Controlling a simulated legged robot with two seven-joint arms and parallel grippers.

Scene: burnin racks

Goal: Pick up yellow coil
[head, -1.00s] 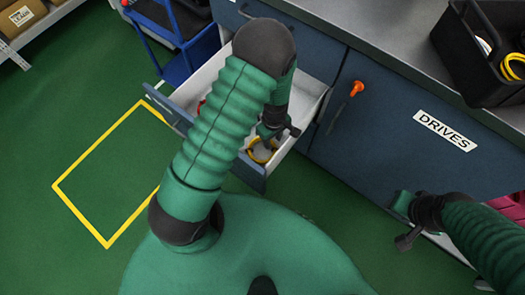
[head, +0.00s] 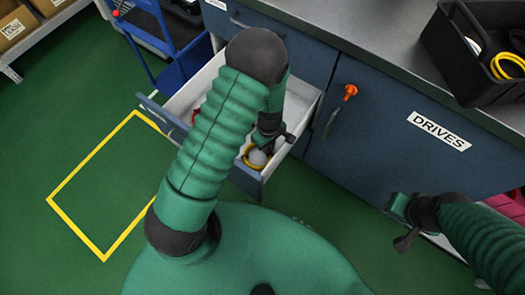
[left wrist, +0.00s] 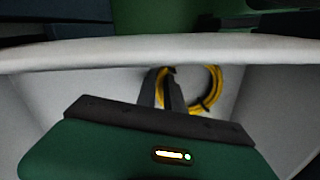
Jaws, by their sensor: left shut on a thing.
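The yellow coil (head: 246,160) lies low in the front part of the open white-lined drawer. In the left wrist view the coil (left wrist: 219,86) is a yellow ring with dark ties. My left gripper (head: 264,146) reaches down into the drawer over the coil. In the left wrist view its fingers (left wrist: 168,95) are close together at the coil's left side and shut on it, hiding part of that side.
The drawer (head: 188,92) has raised walls around my left gripper, with a red thing (head: 196,112) partly hidden behind my arm. A blue cart (head: 175,60) stands close behind the drawer. A black bin (head: 468,75) with another yellow coil (head: 507,66) sits on the counter.

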